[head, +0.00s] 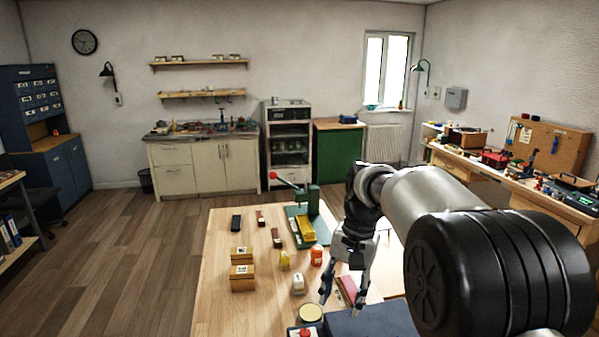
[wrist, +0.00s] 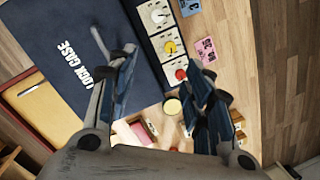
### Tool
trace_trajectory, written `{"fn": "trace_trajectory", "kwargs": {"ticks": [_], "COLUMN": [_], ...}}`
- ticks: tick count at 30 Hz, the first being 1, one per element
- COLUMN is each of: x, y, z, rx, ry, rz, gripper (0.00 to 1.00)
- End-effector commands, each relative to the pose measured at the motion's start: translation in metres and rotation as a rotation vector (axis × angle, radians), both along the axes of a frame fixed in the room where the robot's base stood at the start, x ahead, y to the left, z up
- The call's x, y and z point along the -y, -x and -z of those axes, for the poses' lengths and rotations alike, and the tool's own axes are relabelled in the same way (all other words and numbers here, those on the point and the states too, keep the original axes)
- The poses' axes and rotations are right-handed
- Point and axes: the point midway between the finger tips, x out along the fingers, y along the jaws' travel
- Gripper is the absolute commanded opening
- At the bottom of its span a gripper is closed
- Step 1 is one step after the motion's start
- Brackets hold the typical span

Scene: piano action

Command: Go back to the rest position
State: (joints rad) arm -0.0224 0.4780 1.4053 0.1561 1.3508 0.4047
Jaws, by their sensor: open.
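My gripper (head: 343,297) hangs fingers-down above the right part of the wooden worktable (head: 218,285). Its fingers are apart with nothing between them, and they also show in the wrist view (wrist: 165,82). Below it is a dark blue case (wrist: 60,40) lettered "LOCK CASE", which shows at the bottom of the head view (head: 375,322). A strip of white panels (wrist: 170,46) with a white, a yellow and a red knob lies beside the case. A round yellowish lid or disc (wrist: 172,106) lies near the fingers.
On the table stand wooden boxes (head: 242,278), an orange container (head: 316,256), a white item (head: 298,284) and a green press with a red-knobbed lever (head: 306,199). A cluttered bench (head: 500,180) runs along the right wall. The wooden floor (head: 130,245) at left is open.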

Motion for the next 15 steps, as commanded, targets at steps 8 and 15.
{"fn": "trace_trajectory", "kwargs": {"ticks": [8,15], "x": [0.019,0.034], "y": [0.095,0.185], "z": [-0.045,-0.042], "rx": [0.190,0.343], "ry": [0.051,0.115], "rz": [-0.124,-0.237], "gripper": [0.46,0.46]}}
